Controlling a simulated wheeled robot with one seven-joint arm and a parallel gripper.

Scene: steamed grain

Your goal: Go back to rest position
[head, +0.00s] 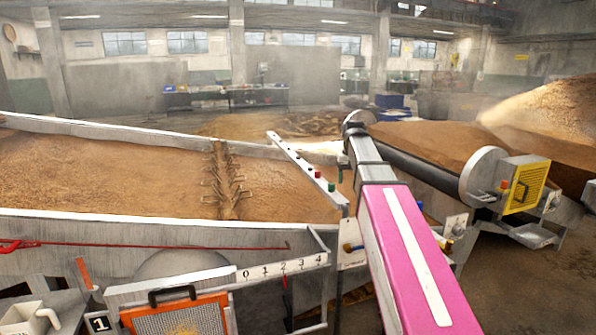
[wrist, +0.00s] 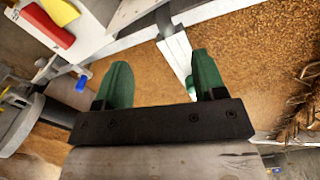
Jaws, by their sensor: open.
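My gripper (wrist: 162,78) shows in the wrist view with two green fingers spread wide apart and a dark crossbar behind them. Nothing is between the fingers. Beyond them is brown grain (wrist: 250,50), with a pale narrow bar (wrist: 176,55) showing in the gap. The gripper's fingertips cannot be made out in the head view. No rest position is marked in either view.
A long metal-walled trough (head: 120,222) of grain (head: 90,175) spans the left, with a spiked shaft (head: 224,182) across it. A numbered scale (head: 285,268) and orange-framed panel (head: 178,315) stand in front. A yellow-faced unit (head: 526,187) is right. In the wrist view, a red handle (wrist: 46,27) is upper left.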

